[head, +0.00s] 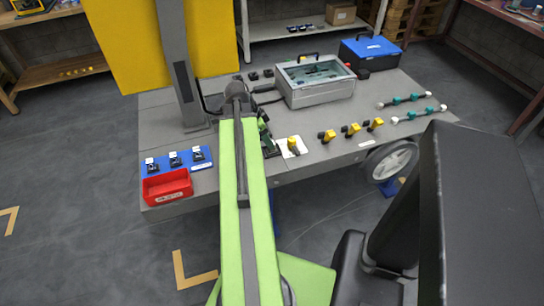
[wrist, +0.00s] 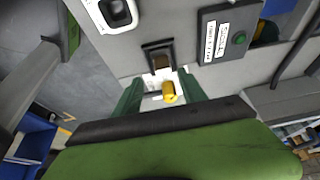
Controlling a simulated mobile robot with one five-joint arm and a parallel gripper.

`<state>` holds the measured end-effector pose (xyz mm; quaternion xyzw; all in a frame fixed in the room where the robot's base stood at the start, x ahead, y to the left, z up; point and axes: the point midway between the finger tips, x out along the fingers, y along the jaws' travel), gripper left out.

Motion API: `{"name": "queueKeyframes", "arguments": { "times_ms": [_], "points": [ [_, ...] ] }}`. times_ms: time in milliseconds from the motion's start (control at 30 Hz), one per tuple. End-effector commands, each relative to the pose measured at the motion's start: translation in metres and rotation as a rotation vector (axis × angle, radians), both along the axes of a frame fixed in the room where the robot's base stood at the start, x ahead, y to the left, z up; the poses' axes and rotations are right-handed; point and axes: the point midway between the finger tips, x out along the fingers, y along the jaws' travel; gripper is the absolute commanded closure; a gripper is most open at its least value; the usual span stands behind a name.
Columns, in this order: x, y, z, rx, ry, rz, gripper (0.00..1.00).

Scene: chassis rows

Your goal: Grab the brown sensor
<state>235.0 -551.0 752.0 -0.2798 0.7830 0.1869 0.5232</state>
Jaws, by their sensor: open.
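In the wrist view a small brown block (wrist: 161,62) sits in a dark holder on the grey table, just beyond my fingertips; it looks like the brown sensor. My gripper (wrist: 160,79) is open, with its two green fingers apart. A yellow piece (wrist: 169,92) on a white patch shows between the fingers, and I see no finger closed on it. In the head view my gripper (head: 266,138) is low over the table, partly hidden by my arm. A yellow piece on a white pad (head: 292,144) is just right of it. I cannot make out the brown block there.
Several yellow-and-black pieces (head: 351,130) stand in a row to the right. A glass-lidded case (head: 315,95) and a blue toolbox (head: 370,54) are behind. A red bin (head: 167,186) and blue rack (head: 202,167) are at left. A black-and-grey box (wrist: 232,31) shows in the wrist view.

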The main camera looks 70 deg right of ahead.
Motion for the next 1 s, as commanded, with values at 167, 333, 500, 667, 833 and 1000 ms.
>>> {"name": "queueKeyframes", "arguments": {
  "times_ms": [167,333,500,667,833,1000],
  "points": [
    [-0.001,-0.002,-0.005,0.000,0.000,0.000,0.51],
    [-0.005,-0.012,-0.031,0.000,0.000,-0.002,0.51],
    [-0.012,-0.018,-0.051,0.000,0.000,-0.001,0.51],
    [-0.013,-0.018,-0.047,0.000,0.000,-0.001,0.51],
    [-0.013,-0.018,-0.047,0.000,0.000,-0.001,0.67],
    [-0.013,-0.018,-0.047,0.000,0.000,-0.001,0.89]
  ]
}}
